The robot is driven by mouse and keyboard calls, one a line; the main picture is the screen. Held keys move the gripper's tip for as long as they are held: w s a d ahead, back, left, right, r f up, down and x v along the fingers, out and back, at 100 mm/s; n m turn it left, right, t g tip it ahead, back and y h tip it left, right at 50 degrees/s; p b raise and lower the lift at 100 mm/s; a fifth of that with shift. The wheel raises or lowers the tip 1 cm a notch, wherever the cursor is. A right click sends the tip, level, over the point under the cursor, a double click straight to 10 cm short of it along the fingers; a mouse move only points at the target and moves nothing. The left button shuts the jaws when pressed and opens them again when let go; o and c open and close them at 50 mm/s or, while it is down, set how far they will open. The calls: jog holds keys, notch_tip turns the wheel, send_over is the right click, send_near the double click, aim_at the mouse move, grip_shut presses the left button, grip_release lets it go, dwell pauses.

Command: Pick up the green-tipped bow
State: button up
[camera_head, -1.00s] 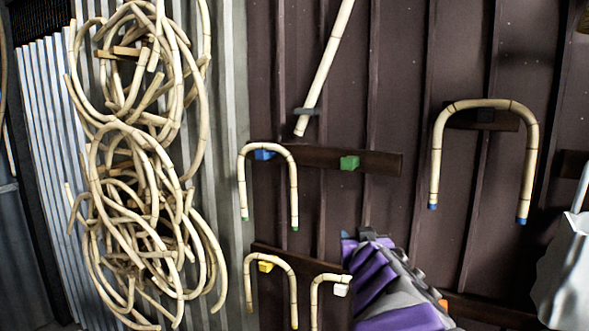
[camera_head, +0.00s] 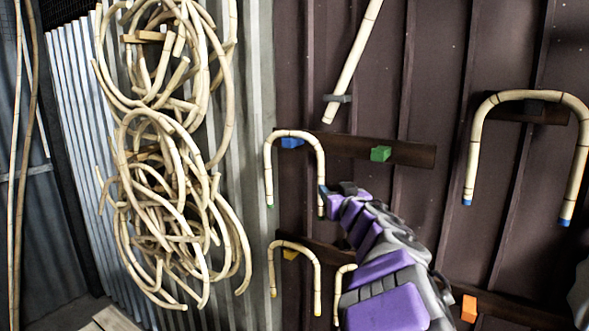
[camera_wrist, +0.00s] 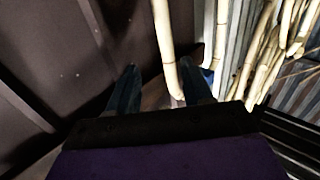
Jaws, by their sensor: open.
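The green-tipped bow (camera_head: 296,134) is a pale rattan U hung upside down over a blue block (camera_head: 291,143) on a dark wall rail. Its left leg ends in a green tip. My purple and grey gripper (camera_head: 324,190) is at the lower part of its right leg in the head view. In the wrist view my gripper (camera_wrist: 160,76) is open, with two dark fingers. A rattan length (camera_wrist: 163,42), seemingly the bow's leg, shows between them, nearer the right finger. I cannot tell whether it touches.
A yellow-tipped bow (camera_head: 296,246) hangs below, with another partly hidden bow (camera_head: 340,285) beside it. A green block (camera_head: 380,153) sits on the rail. A larger blue-tipped bow (camera_head: 530,95) hangs at right. Tangled rattan coils (camera_head: 170,180) hang at left.

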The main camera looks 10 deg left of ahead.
aim_at(318, 180)
jog(key=x, duration=0.4)
jog(key=shift+a, duration=0.45)
jog(key=x, duration=0.2)
jog(key=p+x, duration=0.1)
jog(key=x, duration=0.2)
jog(key=shift+s+a+f, duration=0.15)
jog(key=shift+a, duration=0.1)
jog(key=shift+w+a, duration=0.1)
jog(key=shift+w, duration=0.3)
jog(key=shift+c, duration=0.3)
grip_shut()
